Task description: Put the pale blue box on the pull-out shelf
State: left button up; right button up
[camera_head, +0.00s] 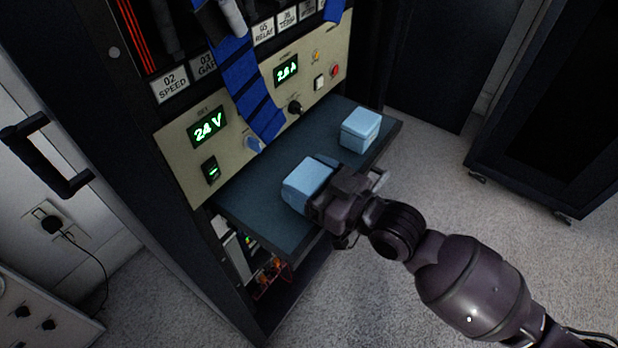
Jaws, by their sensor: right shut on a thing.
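A pale blue box (307,179) is at the front of the dark pull-out shelf (249,212), low over it or resting on it; I cannot tell which. My right gripper (328,200) is shut on this box from its right side, and its fingers hide part of it. A second pale blue box (360,130) sits farther back on the right part of the shelf, apart from the gripper. My left gripper is not in view.
A beige panel (180,146) with green displays, knobs and switches stands behind the shelf. A blue strap (247,88) hangs down in front of it. Bare shelf shows between the boxes and at the left. A dark cabinet (560,95) stands at the right.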

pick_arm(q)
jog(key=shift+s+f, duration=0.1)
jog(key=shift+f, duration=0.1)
pick_arm(e)
jog(key=shift+f, duration=0.2)
jog(key=o, duration=0.8)
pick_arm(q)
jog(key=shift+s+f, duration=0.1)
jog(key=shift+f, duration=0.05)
pick_arm(e)
jog(key=shift+o, duration=0.9)
jog(key=shift+r, duration=0.1)
jog(key=shift+d+r, duration=0.1)
pick_arm(q)
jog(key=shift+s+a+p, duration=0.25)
jog(key=shift+p, duration=0.5)
pick_arm(e)
jog(key=v, duration=1.2)
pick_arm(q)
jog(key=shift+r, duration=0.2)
